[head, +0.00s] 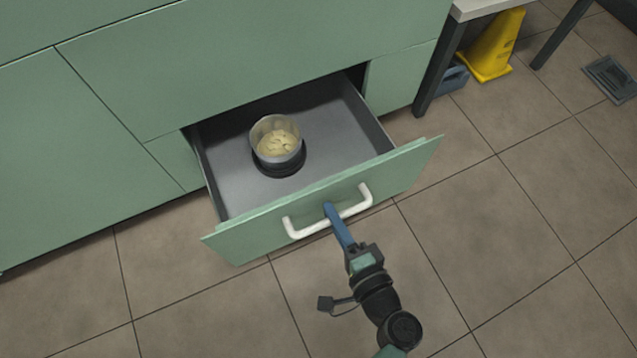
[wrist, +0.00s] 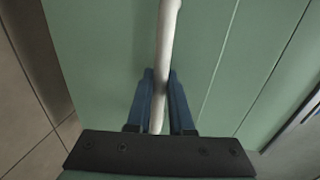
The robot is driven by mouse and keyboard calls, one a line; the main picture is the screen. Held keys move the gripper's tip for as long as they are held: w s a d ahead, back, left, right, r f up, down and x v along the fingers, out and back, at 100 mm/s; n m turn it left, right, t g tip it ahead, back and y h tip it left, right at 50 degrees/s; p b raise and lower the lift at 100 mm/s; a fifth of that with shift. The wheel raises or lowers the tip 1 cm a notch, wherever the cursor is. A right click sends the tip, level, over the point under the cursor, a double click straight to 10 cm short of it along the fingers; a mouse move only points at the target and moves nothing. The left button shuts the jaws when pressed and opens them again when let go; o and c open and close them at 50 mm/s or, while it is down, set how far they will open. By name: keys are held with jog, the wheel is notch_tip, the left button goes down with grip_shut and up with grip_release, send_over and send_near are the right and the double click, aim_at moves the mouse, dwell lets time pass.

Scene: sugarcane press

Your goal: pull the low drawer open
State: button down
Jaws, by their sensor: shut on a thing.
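The low drawer (head: 222,180) stands pulled well out of the green cabinet, with its grey inside showing. Its green front (head: 410,165) carries a white bar handle (head: 300,231). My gripper (head: 329,208) is shut on the handle near its middle. In the wrist view the two blue fingers of my gripper (wrist: 161,85) lie on either side of the white handle (wrist: 167,35), against the green drawer front (wrist: 100,50).
A metal pot (head: 263,128) with pale pieces inside stands upright in the drawer. The tiled floor (head: 530,260) before and right of the drawer is clear.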

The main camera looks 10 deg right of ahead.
jog(key=shift+f+v, duration=0.2)
jog(key=shift+v, duration=0.75)
jog(key=shift+f+v, duration=0.2)
jog(key=shift+v, duration=0.75)
jog(key=shift+f+v, duration=0.2)
jog(key=shift+v, duration=0.75)
jog(key=shift+s, duration=0.1)
jog(key=c, duration=0.8)
grip_release()
jog(key=p+v, duration=0.5)
jog(key=v, duration=0.8)
